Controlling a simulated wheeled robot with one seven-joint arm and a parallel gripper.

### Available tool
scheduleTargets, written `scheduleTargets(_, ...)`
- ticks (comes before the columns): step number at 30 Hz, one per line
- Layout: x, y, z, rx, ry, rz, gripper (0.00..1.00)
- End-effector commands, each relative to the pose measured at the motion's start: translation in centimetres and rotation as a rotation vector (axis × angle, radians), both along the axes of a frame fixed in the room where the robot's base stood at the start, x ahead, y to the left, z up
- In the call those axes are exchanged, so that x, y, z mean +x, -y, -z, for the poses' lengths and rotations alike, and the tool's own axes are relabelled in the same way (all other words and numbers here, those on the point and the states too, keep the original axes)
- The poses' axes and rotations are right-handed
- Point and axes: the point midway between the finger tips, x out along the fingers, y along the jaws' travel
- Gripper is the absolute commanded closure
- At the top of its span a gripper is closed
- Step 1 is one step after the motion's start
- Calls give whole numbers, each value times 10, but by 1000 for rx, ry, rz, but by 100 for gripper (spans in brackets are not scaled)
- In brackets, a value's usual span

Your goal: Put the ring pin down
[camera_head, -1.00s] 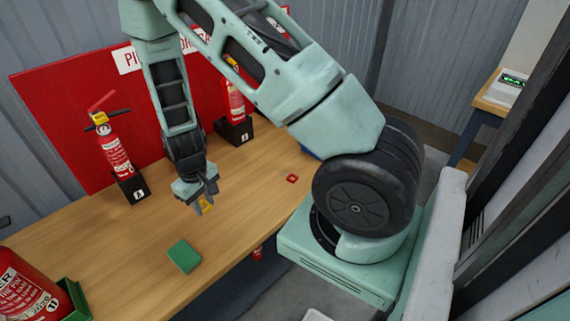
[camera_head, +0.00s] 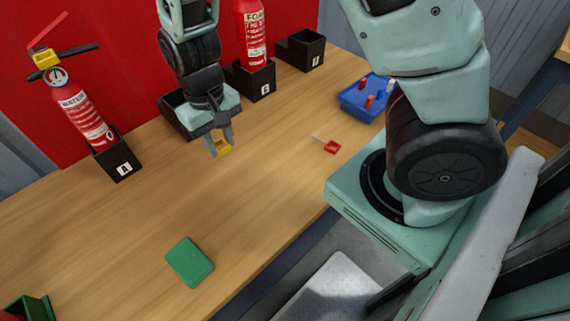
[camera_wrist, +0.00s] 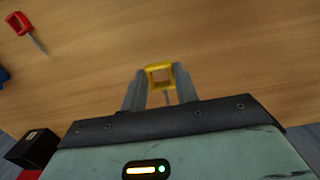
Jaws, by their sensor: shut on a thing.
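My gripper (camera_head: 219,146) is shut on a yellow ring pin (camera_head: 223,148) and holds it over the wooden bench (camera_head: 120,230). In the wrist view the pin's square yellow ring (camera_wrist: 160,77) sits between my two fingertips, with a thin shaft running back between the fingers. I cannot tell whether the pin touches the bench top. A second ring pin, red (camera_head: 331,147), lies on the bench to the right of my gripper; it also shows at the upper left of the wrist view (camera_wrist: 20,23).
A green pad (camera_head: 190,262) lies on the bench in front. A water extinguisher (camera_head: 83,115) stands in a black holder at left, another extinguisher (camera_head: 254,35) behind. A blue tray (camera_head: 352,103) with small red and white items is at right. Bench around the gripper is clear.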

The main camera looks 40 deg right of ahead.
Motion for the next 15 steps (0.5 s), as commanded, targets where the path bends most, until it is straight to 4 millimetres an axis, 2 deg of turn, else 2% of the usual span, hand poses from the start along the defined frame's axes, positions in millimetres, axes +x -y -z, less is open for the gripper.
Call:
scheduleTargets(7, -6, -7, 5, 0, -7, 3, 98)
scheduleTargets(15, -7, -6, 52, -1, -10, 4, 98)
